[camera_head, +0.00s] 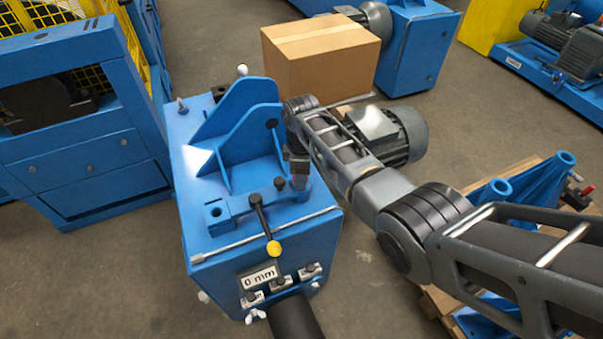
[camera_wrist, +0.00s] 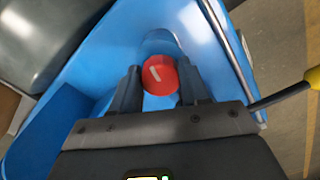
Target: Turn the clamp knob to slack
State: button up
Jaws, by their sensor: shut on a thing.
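The clamp knob (camera_wrist: 159,75) is a round red cap with a short white mark, seen from above in the wrist view. The mark slants slightly, its upper end toward the left. My gripper (camera_wrist: 160,88) has one dark finger on each side of the knob and is shut on it. In the head view my gripper (camera_head: 299,178) points down at the right side of the blue bracket (camera_head: 238,150) on top of the blue machine stand (camera_head: 205,265). The knob is hidden there behind my gripper.
A black lever with a yellow ball (camera_head: 274,248) stands in front of the bracket, close to my gripper; the ball also shows in the wrist view (camera_wrist: 312,77). A grey motor (camera_head: 393,135) and a cardboard box (camera_head: 320,60) are behind. A "0 mm" plate (camera_head: 259,277) is on the front.

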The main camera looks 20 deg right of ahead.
jog(key=shift+w+r+n, duration=0.1)
jog(key=shift+n, duration=0.3)
jog(key=o, duration=1.1)
jog(key=shift+c, duration=0.2)
jog(key=shift+r, duration=3.85)
